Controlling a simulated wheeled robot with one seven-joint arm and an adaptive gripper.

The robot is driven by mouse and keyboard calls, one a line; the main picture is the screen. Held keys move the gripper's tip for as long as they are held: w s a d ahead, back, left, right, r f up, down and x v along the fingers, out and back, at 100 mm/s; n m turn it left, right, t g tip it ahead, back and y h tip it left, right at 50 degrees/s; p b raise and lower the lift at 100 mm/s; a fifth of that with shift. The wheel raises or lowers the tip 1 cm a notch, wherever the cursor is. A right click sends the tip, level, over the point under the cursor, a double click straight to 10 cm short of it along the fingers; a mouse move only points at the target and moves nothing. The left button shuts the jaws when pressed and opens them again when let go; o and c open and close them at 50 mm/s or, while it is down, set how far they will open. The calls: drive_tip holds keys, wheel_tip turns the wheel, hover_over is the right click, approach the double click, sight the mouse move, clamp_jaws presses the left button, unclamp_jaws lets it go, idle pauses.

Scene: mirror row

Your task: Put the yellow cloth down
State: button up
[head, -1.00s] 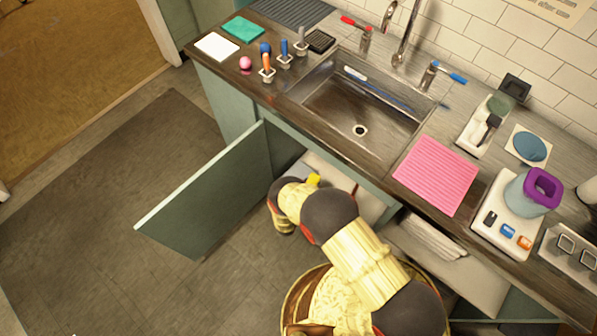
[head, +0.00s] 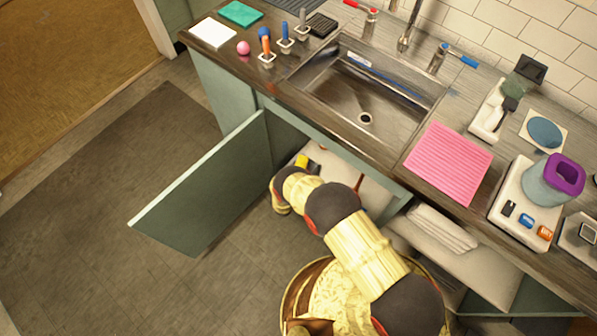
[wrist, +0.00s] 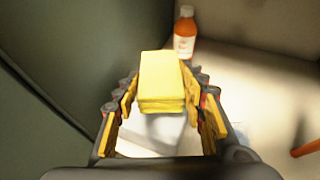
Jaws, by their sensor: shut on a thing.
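The yellow cloth (wrist: 159,82) is a folded block between the fingers of my gripper (wrist: 160,98) in the wrist view. My gripper is shut on it, with finger pads along both sides. A pale surface lies below the cloth, with a shadow under it; I cannot tell whether they touch. In the head view a small part of the yellow cloth (head: 302,160) shows in the open cabinet under the sink, beyond my arm, which hides most of my gripper.
An orange bottle (wrist: 185,35) with a white label stands behind the cloth in the cabinet. The open green cabinet door (head: 205,190) is to the left. An orange rod (wrist: 305,148) is at the right. A folded white cloth (head: 443,228) lies on a shelf farther right.

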drive_tip(key=shift+w+a+f+b, duration=0.25)
drive_tip(key=shift+w+f+b, duration=0.1)
drive_tip(key=shift+w+f, duration=0.4)
drive_tip(key=shift+w+a+f+b, duration=0.15)
drive_tip(key=shift+f+b, duration=0.7)
drive_tip(key=shift+f, duration=0.95)
drive_tip(key=shift+f, duration=0.15)
drive_tip(key=o, duration=1.4)
drive_tip(key=shift+r, duration=0.2)
drive_tip(key=p+v, duration=0.4)
drive_tip(key=v, duration=0.8)
drive_tip(key=shift+f, duration=0.15)
